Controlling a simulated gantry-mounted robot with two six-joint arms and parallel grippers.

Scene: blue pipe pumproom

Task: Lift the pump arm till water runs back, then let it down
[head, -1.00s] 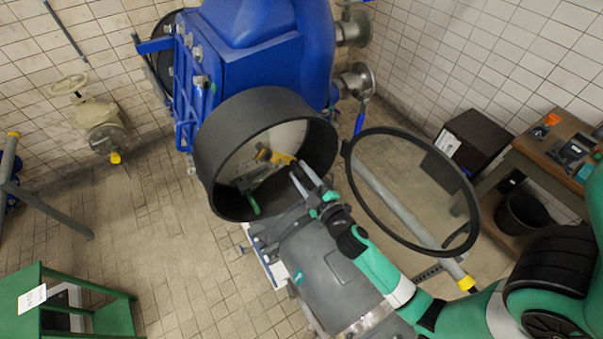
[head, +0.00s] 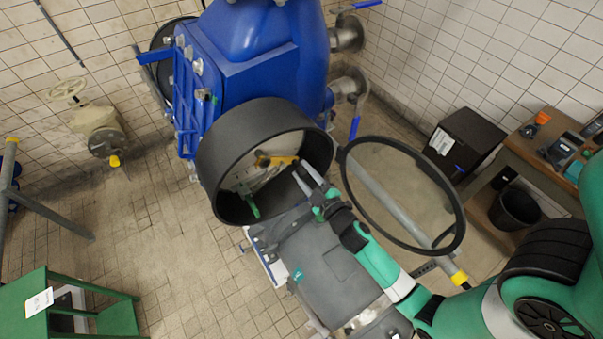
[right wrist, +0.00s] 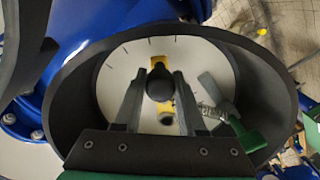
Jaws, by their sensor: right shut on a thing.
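The pump arm appears to be the yellow lever (head: 283,160) inside a round black housing (head: 213,160) on the blue pump body (head: 262,65). In the right wrist view a black knob (right wrist: 160,82) stands in front of the yellow lever (right wrist: 190,108), over a white dial with dark marks. My right gripper (head: 304,168) reaches into the housing. In the right wrist view its fingers (right wrist: 158,95) are on both sides of the knob, shut on it. A green handle (head: 251,207) sits lower left in the housing. I see no running water. My left gripper is not in view.
An open round glass cover (head: 455,232) with a black rim stands right of the housing, close to my right arm. A valve with a cream wheel (head: 68,90) is at the left wall. A green stand (head: 120,318) is lower left. The tiled floor between is clear.

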